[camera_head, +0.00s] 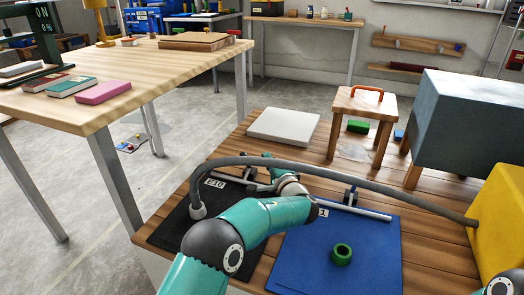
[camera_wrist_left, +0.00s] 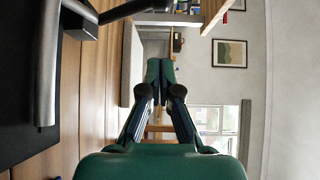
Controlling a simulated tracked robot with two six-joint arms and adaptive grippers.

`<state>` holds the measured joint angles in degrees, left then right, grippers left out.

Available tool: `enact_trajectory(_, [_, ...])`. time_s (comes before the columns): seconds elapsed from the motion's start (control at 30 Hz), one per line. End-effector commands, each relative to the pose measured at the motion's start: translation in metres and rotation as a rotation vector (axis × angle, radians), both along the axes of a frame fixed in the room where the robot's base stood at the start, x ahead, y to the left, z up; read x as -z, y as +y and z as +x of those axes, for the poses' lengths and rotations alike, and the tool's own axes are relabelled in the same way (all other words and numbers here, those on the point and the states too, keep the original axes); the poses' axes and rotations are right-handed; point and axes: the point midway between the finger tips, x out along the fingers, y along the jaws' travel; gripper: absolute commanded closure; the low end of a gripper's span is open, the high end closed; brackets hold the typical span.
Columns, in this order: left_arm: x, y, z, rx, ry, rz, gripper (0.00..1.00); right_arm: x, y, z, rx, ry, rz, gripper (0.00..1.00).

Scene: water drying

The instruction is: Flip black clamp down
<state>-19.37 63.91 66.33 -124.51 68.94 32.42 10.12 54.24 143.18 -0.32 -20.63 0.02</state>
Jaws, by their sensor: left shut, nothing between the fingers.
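The black board (camera_head: 172,236), labelled E10, lies on the wooden bench with a clamp (camera_head: 249,174) at its far edge. In the left wrist view, the clamp's grey bar (camera_wrist_left: 47,65) lies along the board, and a dark lever (camera_wrist_left: 120,10) sticks out away from it, cut off by the frame edge. My left gripper (camera_head: 250,158) is beyond the clamp, partly hidden by the hose and my arm. In the left wrist view, its fingertips (camera_wrist_left: 160,70) are together and empty, apart from the clamp. My right gripper is out of view.
A grey hose (camera_head: 340,175) arches over the bench from the yellow box (camera_head: 500,220), its end by the black board. A blue board (camera_head: 300,260) with its own clamp (camera_head: 350,197) carries a green ring (camera_head: 342,254). A white slab (camera_head: 283,126) and wooden stool (camera_head: 362,105) stand behind.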

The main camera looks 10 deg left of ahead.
Motion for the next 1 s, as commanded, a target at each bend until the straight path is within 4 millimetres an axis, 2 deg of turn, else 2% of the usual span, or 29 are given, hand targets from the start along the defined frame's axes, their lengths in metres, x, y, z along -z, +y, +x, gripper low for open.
enact_trajectory(0.2, [0.017, -0.022, -0.027, 0.001, 0.002, 0.002, 1.0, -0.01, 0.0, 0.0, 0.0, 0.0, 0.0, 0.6])
enact_trajectory(0.37, [0.024, -0.03, -0.037, -0.001, 0.001, 0.002, 1.0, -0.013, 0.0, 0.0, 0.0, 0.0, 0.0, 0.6])
enact_trajectory(1.0, [0.026, -0.031, -0.039, -0.002, 0.0, 0.0, 1.0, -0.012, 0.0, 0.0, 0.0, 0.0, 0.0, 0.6])
